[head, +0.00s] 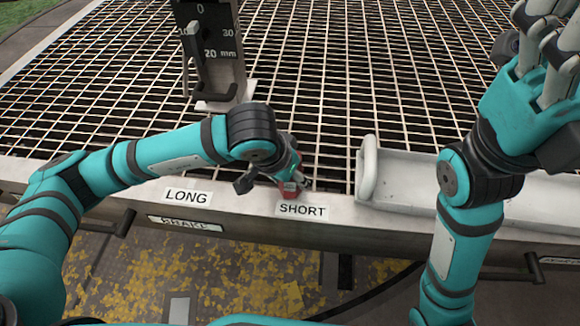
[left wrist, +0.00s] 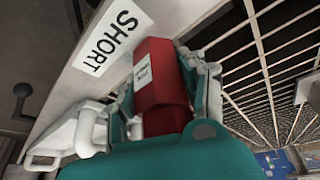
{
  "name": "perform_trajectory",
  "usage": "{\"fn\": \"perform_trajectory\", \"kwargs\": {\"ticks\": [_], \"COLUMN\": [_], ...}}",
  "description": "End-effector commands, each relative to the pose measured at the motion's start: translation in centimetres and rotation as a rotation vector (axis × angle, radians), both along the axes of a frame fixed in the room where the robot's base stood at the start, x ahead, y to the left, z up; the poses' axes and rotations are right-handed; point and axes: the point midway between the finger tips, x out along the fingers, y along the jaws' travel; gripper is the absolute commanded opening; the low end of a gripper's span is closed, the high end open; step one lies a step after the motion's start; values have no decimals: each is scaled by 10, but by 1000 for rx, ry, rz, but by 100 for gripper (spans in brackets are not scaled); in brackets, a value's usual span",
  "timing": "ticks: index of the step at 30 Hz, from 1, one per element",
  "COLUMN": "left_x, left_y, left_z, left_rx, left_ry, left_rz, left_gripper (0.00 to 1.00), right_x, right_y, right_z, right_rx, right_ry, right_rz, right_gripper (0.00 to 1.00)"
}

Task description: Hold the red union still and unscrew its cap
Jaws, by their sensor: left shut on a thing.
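The red union (left wrist: 165,118) lies between the fingers of my left gripper (left wrist: 165,95) in the left wrist view. It is a faceted red body with a small pale label, whose print is too blurred to read. In the head view the union (head: 291,190) is a small red patch at the bench's front edge, just above the SHORT label, mostly covered by my left gripper (head: 277,178), which is shut on it. I cannot make out the cap as a separate part. My right gripper (head: 545,45) is raised at the upper right, away from the union, partly cut off by the picture's edge.
A metal grid (head: 310,75) covers the bench top. A dark gauge marked in mm (head: 222,65) stands at the back left. A pale tray (head: 410,185) sits right of the union. LONG (head: 187,197) and SHORT (head: 302,210) labels mark the front edge.

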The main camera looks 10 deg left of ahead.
Motion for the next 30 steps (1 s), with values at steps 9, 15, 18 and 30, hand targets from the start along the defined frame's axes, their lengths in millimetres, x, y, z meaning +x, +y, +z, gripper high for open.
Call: {"fn": "perform_trajectory", "kwargs": {"ticks": [9,15,18,30], "left_x": [0,0,0,-16], "left_y": [0,0,0,11], "left_z": [0,0,0,51], "left_rx": [0,0,0,-1], "left_ry": [0,0,0,-6], "left_rz": [0,0,0,-1], "left_gripper": [58,69,69,69], "right_x": [1,1,1,0], "right_y": [-1,0,0,0], "right_z": [0,0,0,0], "right_rx": [2,2,1,1], "right_ry": [3,2,1,1], "right_rz": [-1,-1,-1,0], "right_gripper": [72,72,72,72]}}
